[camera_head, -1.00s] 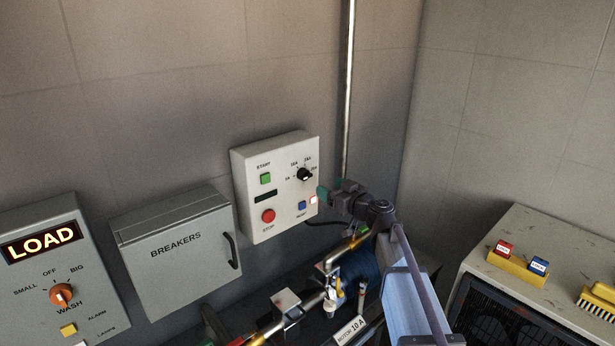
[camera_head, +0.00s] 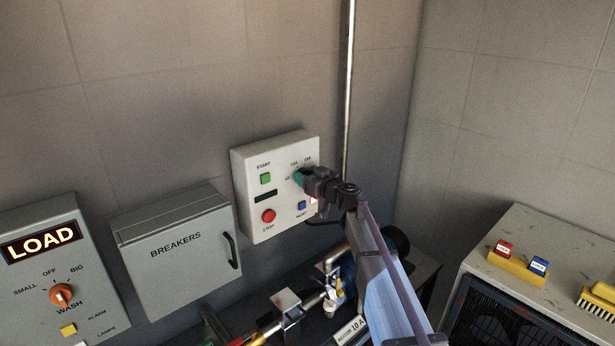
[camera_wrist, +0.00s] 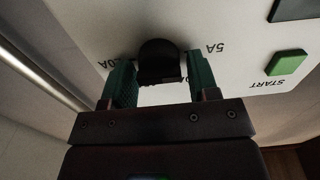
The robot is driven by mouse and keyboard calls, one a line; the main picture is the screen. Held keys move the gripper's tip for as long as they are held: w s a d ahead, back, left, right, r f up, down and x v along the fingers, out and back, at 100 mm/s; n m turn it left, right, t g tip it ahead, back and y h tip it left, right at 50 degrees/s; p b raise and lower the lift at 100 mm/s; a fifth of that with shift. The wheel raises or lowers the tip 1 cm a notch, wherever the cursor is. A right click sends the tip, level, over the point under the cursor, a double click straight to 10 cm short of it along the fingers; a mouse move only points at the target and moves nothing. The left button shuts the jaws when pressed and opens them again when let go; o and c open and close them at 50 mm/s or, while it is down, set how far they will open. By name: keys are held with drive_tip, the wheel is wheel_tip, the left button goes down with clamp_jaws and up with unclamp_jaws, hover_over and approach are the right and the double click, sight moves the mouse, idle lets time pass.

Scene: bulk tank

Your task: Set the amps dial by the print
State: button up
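The black amps dial (camera_wrist: 160,62) is on the grey-white motor panel, with amp marks around it; 5A shows beside it in the wrist view. My gripper (camera_wrist: 160,80) has its green fingers on either side of the dial. They look open, with a narrow gap at the dial's right side; contact on the left is unclear. In the head view my gripper (camera_head: 301,177) covers most of the dial, so its pointer is hidden. The printed plate (camera_head: 351,331) below reads MOTOR 10 A, partly cut by my arm.
The control panel (camera_head: 248,222) also has a green START button (camera_head: 265,179), a red STOP button (camera_head: 268,215) and a blue button (camera_head: 302,205). A breaker box (camera_head: 180,270) and the LOAD panel (camera_head: 30,285) are at left. A vertical pipe (camera_head: 347,90) runs just right of the panel.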

drive_tip(key=c, duration=0.7)
drive_tip(key=shift+o, duration=0.2)
drive_tip(key=shift+m, duration=0.4)
drive_tip(key=m, duration=0.5)
drive_tip(key=shift+d, duration=0.1)
drive_tip(key=m, duration=0.6)
drive_tip(key=shift+w+f, duration=0.1)
